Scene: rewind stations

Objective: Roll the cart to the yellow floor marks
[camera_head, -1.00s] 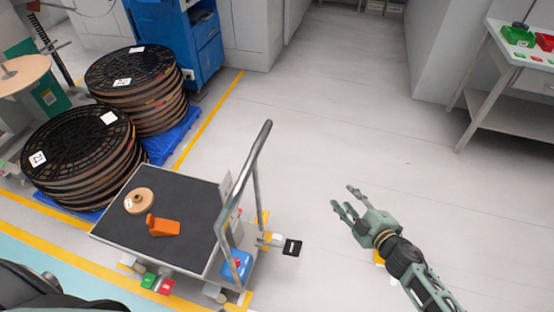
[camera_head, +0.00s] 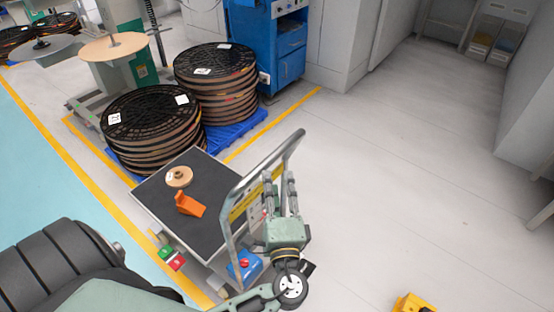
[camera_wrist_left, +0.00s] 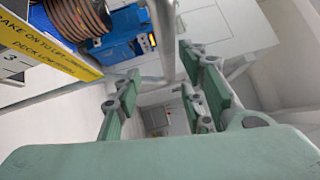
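The cart (camera_head: 205,232) has a dark deck and a grey tubular push handle (camera_head: 262,168) on its right side. My left gripper (camera_head: 280,182) is at the handle end, fingers pointing up alongside the handle frame. In the left wrist view its fingers (camera_wrist_left: 157,85) are spread, with the grey bar (camera_wrist_left: 162,35) showing between them; contact cannot be told. Yellow floor lines (camera_head: 270,124) run beside the cart. A yellow object or mark (camera_head: 413,303) shows at the bottom edge. My right gripper is out of view.
Stacked black-topped reels (camera_head: 152,125) and more reels (camera_head: 215,85) stand on blue pallets behind the cart. A blue cabinet (camera_head: 268,45) stands beyond. The grey floor (camera_head: 400,170) to the right is open. A table leg (camera_head: 542,215) shows at the right edge.

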